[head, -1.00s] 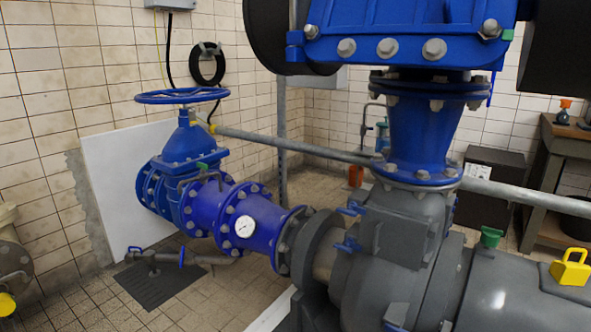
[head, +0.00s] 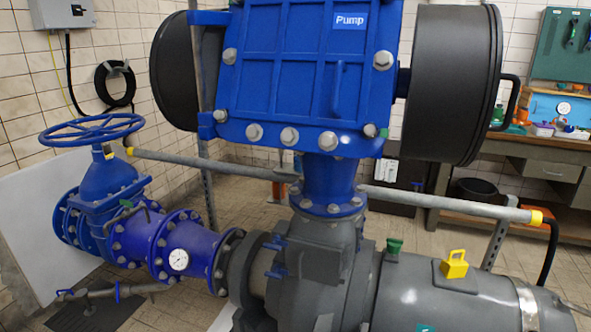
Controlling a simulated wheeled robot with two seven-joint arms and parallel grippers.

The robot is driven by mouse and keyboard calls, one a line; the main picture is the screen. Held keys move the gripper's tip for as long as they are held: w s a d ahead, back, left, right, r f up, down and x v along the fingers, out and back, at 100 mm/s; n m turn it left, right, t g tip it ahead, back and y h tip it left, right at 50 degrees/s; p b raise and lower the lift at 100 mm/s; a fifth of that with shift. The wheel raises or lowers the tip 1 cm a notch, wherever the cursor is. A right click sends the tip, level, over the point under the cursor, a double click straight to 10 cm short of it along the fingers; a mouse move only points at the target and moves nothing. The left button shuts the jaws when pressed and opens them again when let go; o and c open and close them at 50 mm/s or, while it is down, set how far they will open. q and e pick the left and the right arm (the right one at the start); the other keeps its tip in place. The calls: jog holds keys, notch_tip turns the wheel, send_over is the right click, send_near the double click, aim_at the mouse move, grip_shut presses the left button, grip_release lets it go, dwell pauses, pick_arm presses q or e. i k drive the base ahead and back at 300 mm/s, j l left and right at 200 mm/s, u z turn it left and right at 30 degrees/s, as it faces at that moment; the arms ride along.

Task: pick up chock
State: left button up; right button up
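A small yellow block with a loop handle (head: 454,264), which looks like the chock, sits upright on a flat dark pad on top of the grey cylindrical motor housing (head: 420,298) in the lower right of the head view. Nothing touches it from above. Neither of my grippers shows in the head view.
A large blue pump box (head: 305,75) with black round drums stands behind and above the housing. A small green fitting (head: 394,246) is left of the yellow block. A grey rail (head: 450,203) runs behind. A workbench (head: 540,150) with tools stands back right.

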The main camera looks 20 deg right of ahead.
aim_at(451, 268)
jog(key=z, duration=1.6)
